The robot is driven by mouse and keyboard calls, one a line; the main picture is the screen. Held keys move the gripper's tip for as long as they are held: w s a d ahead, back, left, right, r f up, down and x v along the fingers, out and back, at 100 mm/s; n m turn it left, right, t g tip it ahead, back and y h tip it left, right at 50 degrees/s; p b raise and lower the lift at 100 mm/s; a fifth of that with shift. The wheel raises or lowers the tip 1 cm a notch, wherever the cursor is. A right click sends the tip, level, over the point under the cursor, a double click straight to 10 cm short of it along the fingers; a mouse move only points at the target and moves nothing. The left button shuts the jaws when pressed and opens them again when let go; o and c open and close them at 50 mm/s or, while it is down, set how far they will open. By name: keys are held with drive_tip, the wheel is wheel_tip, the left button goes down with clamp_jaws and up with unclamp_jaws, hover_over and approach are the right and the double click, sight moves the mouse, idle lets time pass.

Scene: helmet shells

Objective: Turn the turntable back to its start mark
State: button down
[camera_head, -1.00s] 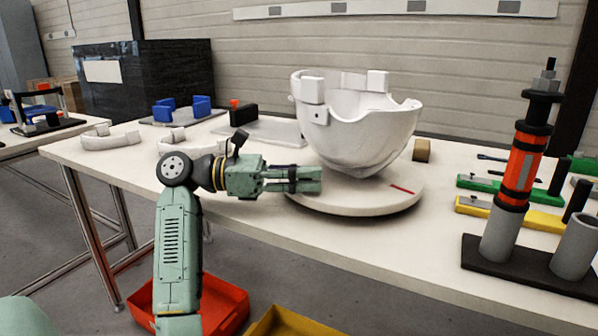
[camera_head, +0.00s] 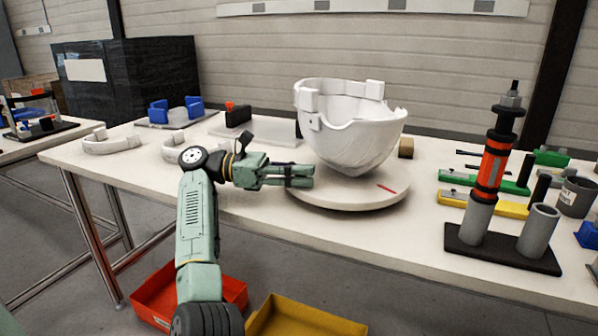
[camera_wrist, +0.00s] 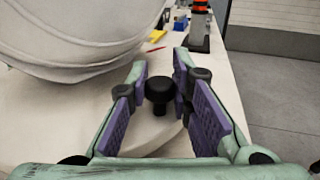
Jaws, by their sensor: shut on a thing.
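The white round turntable (camera_head: 340,197) sits near the table's front edge, with a short red mark (camera_head: 386,188) on its right side. The mark also shows beyond the fingers in the wrist view (camera_wrist: 155,49). A white helmet shell (camera_head: 350,135) stands on the turntable, open side up. My gripper (camera_head: 302,176) is at the turntable's left front rim. In the wrist view my gripper (camera_wrist: 160,80) is shut on a black knob (camera_wrist: 158,92) standing at the rim, with one finger on each side. The head view hides the knob behind the fingers.
Right of the turntable stand a dark base with grey cups (camera_head: 537,232) and an orange-black tool (camera_head: 492,165). Green (camera_head: 490,182) and yellow (camera_head: 510,208) tools lie behind it. White curved pieces (camera_head: 112,143) lie at left. Red (camera_head: 190,293) and yellow (camera_head: 300,318) bins are below.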

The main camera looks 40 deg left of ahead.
idle(0.3)
drive_tip(key=c, duration=1.5)
unclamp_jaws()
drive_tip(key=shift+o, duration=0.2)
drive_tip(key=shift+s+f+b, duration=0.1)
drive_tip(key=shift+s+b, duration=0.05)
drive_tip(key=shift+b, duration=0.15)
